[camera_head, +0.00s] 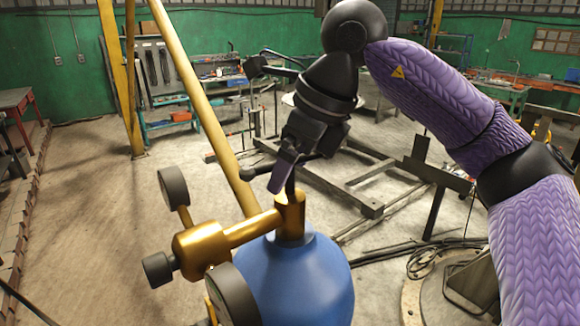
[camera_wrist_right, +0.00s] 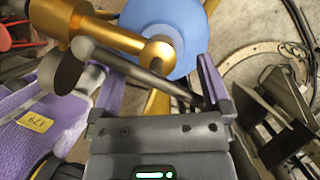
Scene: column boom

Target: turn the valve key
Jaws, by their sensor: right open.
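A blue gas cylinder (camera_head: 305,275) stands upright with a brass valve (camera_head: 289,215) on top. The dark valve key rises from the valve; its crossbar (camera_head: 247,173) sticks out left of my gripper. My right gripper (camera_head: 287,168) is directly above the valve, pointing down, around the top of the key. In the right wrist view its purple fingers (camera_wrist_right: 161,82) are spread, and the grey key bar (camera_wrist_right: 125,67) runs slantwise between them. I cannot tell whether a finger touches it. Part of the key is hidden behind the gripper in the head view. My left gripper is not in view.
A brass regulator (camera_head: 200,247) with round dark gauges (camera_head: 173,187) and a knob juts left from the valve. A yellow pole (camera_head: 205,105) slants behind the cylinder. A metal frame (camera_head: 350,178) stands on the floor behind.

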